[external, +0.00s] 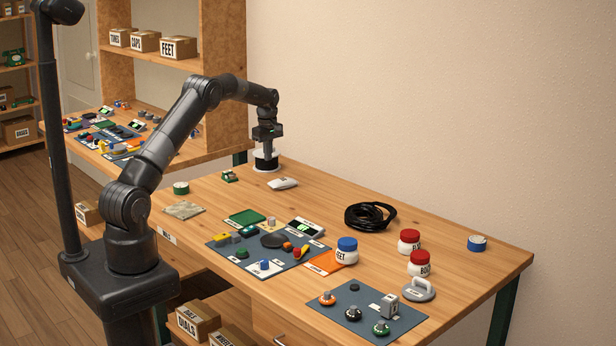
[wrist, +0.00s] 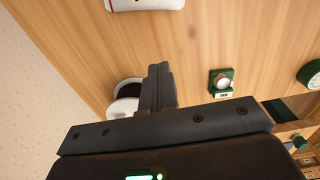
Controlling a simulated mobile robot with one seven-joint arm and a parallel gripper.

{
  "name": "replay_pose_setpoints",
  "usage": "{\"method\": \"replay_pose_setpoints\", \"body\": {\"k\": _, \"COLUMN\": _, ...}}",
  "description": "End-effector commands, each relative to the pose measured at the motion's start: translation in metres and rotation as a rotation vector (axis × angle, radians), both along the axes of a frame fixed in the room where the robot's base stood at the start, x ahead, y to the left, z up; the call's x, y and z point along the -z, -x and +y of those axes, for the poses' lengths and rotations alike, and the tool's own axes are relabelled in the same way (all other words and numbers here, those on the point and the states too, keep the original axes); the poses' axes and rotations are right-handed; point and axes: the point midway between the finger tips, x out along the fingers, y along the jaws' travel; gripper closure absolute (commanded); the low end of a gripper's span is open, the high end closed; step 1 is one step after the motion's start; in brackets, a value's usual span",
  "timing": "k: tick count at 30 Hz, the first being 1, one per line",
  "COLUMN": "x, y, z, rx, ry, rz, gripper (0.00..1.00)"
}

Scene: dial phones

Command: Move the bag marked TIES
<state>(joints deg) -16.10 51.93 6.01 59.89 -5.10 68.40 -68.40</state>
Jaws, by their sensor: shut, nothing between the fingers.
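A small white bag-like pouch (external: 283,183) lies flat on the table near its far end; I cannot read a marking on it. A white item with a red line, likely the same pouch, is cut off at the top edge of the wrist view (wrist: 146,4). My gripper (external: 267,152) is shut and empty, pointing down over a round white and black object (external: 266,165), left of and behind the pouch. In the wrist view, the closed fingers (wrist: 158,70) partly hide that white and black object (wrist: 124,98). I cannot tell whether they touch it.
A small green device (external: 229,176) and a green-sided roll (external: 181,188) stand nearby. A black cable coil (external: 369,216), jars (external: 409,241) and a dark mat (external: 240,247) with phone parts occupy the nearer table. Bare wood lies around the pouch. A wooden shelf (external: 225,90) stands behind.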

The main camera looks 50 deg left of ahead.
Motion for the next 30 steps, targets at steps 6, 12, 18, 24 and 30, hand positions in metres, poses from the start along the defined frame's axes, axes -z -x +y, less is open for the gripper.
{"method": "replay_pose_setpoints", "body": {"k": 6, "x": 0.049, "y": 0.001, "z": 0.001, "rx": 0.000, "ry": 0.001, "rz": 0.004, "gripper": 1.00}}
{"method": "replay_pose_setpoints", "body": {"k": 12, "x": 0.079, "y": 0.000, "z": -0.008, "rx": 0.003, "ry": 0.001, "rz": -0.001, "gripper": 1.00}}
{"method": "replay_pose_setpoints", "body": {"k": 18, "x": 0.078, "y": 0.000, "z": -0.033, "rx": 0.002, "ry": 0.000, "rz": 0.000, "gripper": 1.00}}
{"method": "replay_pose_setpoints", "body": {"k": 24, "x": 0.078, "y": 0.000, "z": -0.040, "rx": 0.001, "ry": -0.001, "rz": 0.000, "gripper": 1.00}}
{"method": "replay_pose_setpoints", "body": {"k": 30, "x": 0.078, "y": 0.000, "z": -0.040, "rx": 0.001, "ry": 0.000, "rz": 0.000, "gripper": 1.00}}
